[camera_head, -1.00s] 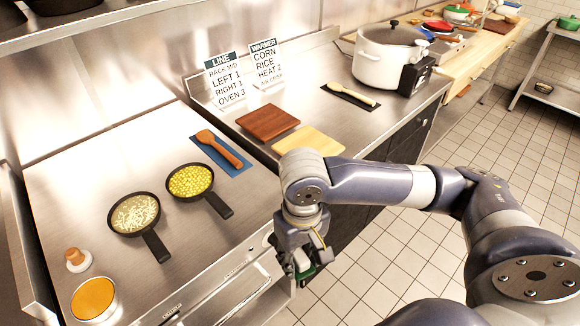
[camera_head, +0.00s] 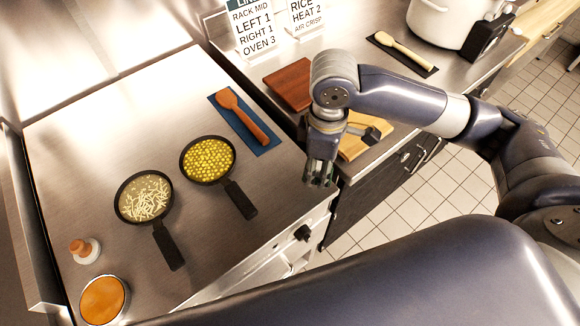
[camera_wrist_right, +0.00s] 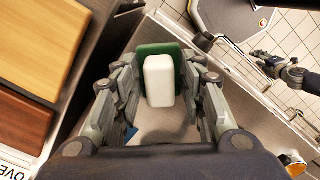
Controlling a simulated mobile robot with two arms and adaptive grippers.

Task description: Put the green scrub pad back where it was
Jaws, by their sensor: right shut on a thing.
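The green scrub pad (camera_wrist_right: 158,58) is a green layer with a white block (camera_wrist_right: 160,80) against it. It sits between the fingers of my right gripper (camera_wrist_right: 160,100), which is shut on it, in the right wrist view. In the head view my right gripper (camera_head: 320,172) hangs at the steel counter's front edge, right of the corn pan. The pad is mostly hidden there by the fingers. A small jointed dark part at the right of the wrist view looks like my left gripper (camera_wrist_right: 288,72); its jaws are too small to read.
Pans of corn (camera_head: 207,152) and of pale shreds (camera_head: 143,200) stand on the steel counter (camera_head: 85,140). Red-brown (camera_head: 290,84) and pale (camera_head: 352,146) boards lie beyond. An orange-filled round container (camera_head: 103,300) is at front left.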

